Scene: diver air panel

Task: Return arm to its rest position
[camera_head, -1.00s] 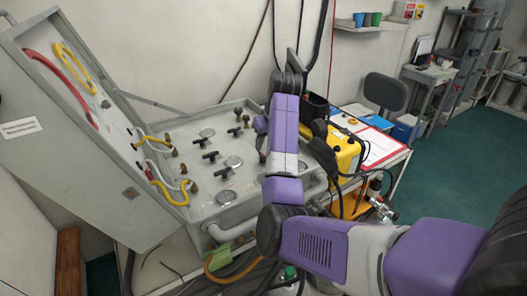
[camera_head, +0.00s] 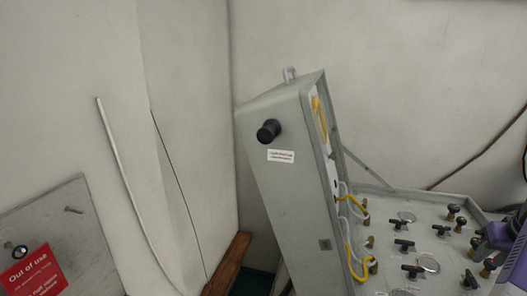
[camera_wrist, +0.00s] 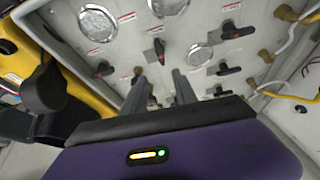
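My gripper (camera_wrist: 160,98) shows in the wrist view over the grey air panel (camera_wrist: 125,52), with its two dark fingers apart and nothing seen between them. Black T-handle valves, round gauges and brass fittings lie on the panel face beyond the fingers. In the head view the panel (camera_head: 383,205) is at the lower right, its grey lid (camera_head: 285,190) standing open on the left. Part of my purple arm shows at the right edge there; the gripper's fingers are not visible in that view.
Yellow and white hoses (camera_head: 350,240) run between lid and panel. A yellow device (camera_wrist: 75,105) with a black knob is close on the left in the wrist view. A board with a red "Out of use" sign (camera_head: 33,273) stands at lower left. The wall above is bare.

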